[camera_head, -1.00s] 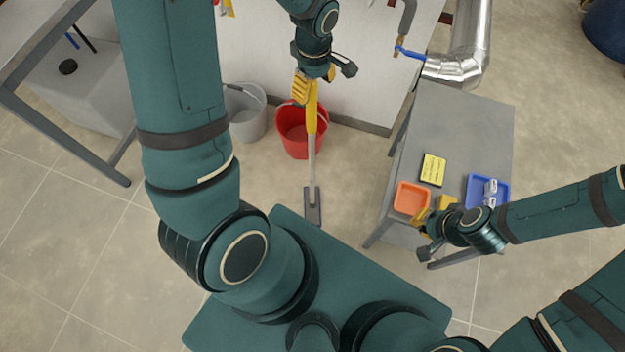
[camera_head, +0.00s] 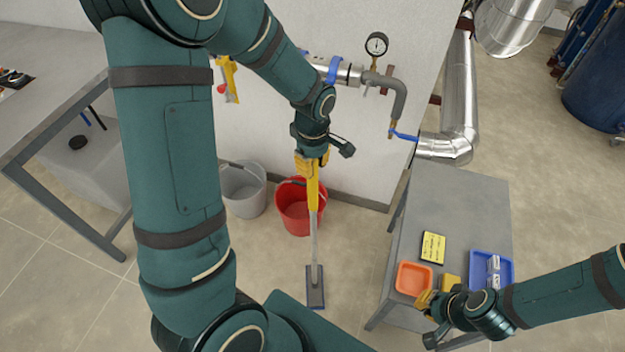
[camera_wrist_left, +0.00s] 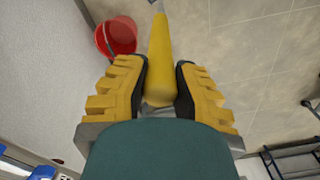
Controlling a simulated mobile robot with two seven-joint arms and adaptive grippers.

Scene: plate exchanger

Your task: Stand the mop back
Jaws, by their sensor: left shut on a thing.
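The mop has a yellow grip (camera_head: 314,194), a thin grey pole and a flat grey head (camera_head: 315,288). My left gripper (camera_head: 311,160) is shut on the top of the yellow grip, and the mop hangs roughly upright below it. In the left wrist view the grip (camera_wrist_left: 160,55) lies between the yellow finger pads (camera_wrist_left: 161,92). The mop head is low in front of the red bucket (camera_head: 292,215); I cannot tell whether it touches the floor. My right gripper (camera_head: 425,302) is by the front of the small grey table; its fingers are too small to read.
A grey bucket (camera_head: 243,190) stands left of the red one by the white wall (camera_head: 255,135). The grey table (camera_head: 465,205) at right holds an orange tray (camera_head: 414,278), a blue tray (camera_head: 506,270) and a yellow pad (camera_head: 433,247). A pipe (camera_head: 458,100) runs behind.

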